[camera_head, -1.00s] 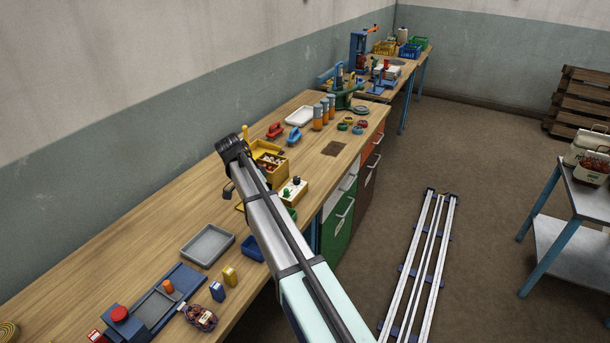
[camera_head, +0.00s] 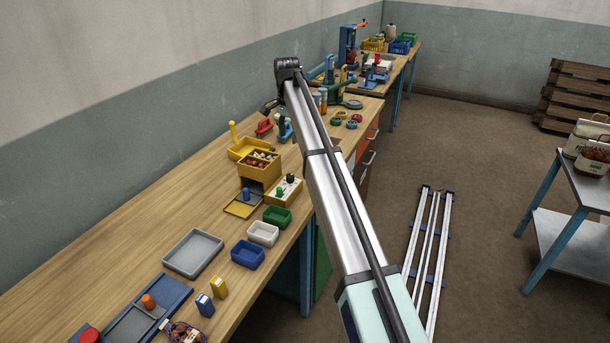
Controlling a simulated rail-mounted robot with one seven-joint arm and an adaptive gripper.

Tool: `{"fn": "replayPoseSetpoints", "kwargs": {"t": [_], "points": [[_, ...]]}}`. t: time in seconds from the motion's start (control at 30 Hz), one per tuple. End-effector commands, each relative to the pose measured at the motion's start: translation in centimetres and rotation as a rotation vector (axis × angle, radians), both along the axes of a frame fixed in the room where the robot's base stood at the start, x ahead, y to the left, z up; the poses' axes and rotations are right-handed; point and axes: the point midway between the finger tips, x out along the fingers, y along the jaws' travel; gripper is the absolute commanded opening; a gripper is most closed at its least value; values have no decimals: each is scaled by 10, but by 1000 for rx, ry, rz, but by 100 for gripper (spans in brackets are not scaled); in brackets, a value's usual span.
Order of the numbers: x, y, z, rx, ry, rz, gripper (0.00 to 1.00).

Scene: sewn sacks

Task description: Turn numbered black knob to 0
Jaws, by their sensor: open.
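A black knob (camera_head: 290,178) sits on top of a small cream box (camera_head: 284,191) near the bench's front edge, beside a green knob (camera_head: 279,190). Its numbers are too small to read, so its setting cannot be told. My gripper (camera_head: 269,107) shows as a small dark shape at the far end of my arm, above the bench and beyond the knob box. It is open and apart from the knob. My arm hides part of it and of the bench behind.
Yellow bins (camera_head: 259,167) stand left of and behind the knob box. Green, white and blue trays (camera_head: 248,254) line the front edge. A red-handled tool (camera_head: 264,127) and a blue one (camera_head: 285,131) lie near my gripper.

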Motion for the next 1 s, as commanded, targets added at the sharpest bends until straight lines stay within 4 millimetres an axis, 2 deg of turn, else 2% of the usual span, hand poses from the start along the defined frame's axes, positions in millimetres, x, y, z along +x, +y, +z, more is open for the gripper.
{"fn": "replayPoseSetpoints", "kwargs": {"t": [0.17,0.7,0.8,1.0], "points": [[-2,-2,-24,-2,3,-2,58],[-2,-2,-128,-3,3,-3,58],[-2,-2,-143,-3,3,-3,58],[-1,-2,-161,-3,1,-2,58]]}}
